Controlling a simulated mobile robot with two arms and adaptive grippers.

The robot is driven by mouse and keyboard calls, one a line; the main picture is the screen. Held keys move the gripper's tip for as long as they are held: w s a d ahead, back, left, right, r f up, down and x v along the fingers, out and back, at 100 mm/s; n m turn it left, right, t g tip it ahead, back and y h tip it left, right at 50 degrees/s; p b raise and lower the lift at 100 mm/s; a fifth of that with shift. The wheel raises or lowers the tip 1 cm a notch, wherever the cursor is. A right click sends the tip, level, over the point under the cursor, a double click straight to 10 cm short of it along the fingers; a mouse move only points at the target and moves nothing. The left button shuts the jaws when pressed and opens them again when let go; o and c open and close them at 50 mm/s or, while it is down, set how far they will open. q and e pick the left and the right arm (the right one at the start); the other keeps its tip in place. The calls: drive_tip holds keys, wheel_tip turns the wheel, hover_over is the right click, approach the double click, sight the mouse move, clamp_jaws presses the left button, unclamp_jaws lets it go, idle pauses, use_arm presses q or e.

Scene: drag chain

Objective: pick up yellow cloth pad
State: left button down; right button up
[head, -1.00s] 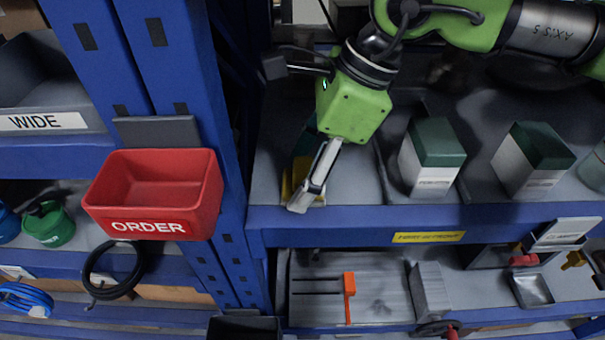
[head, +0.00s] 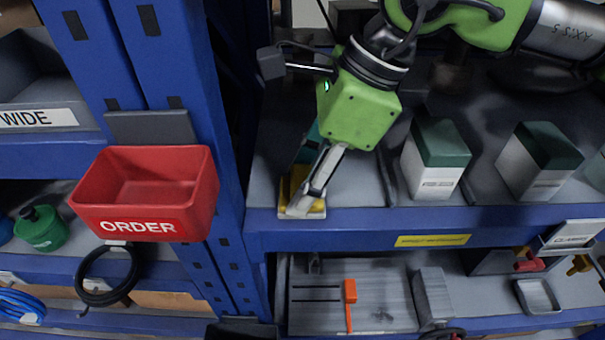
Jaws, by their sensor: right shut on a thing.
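The yellow cloth pad (head: 287,191) is at the front left of the grey shelf in the head view. It shows around the fingers of my right gripper (head: 301,207), which hide its middle. The gripper comes down from above with its green body and is shut on the pad near the shelf's front edge. A pale strip shows at the pad's front. My left gripper is not in the picture.
A red ORDER bin (head: 145,192) hangs on the blue upright at left. Two white boxes with green tops (head: 436,160) stand right of the gripper. A blue shelf beam (head: 350,238) runs below. A teal object (head: 310,146) sits behind the pad.

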drive_tip(key=s+b, duration=0.5)
drive_tip(key=s, duration=1.1)
drive_tip(key=shift+d, duration=0.35)
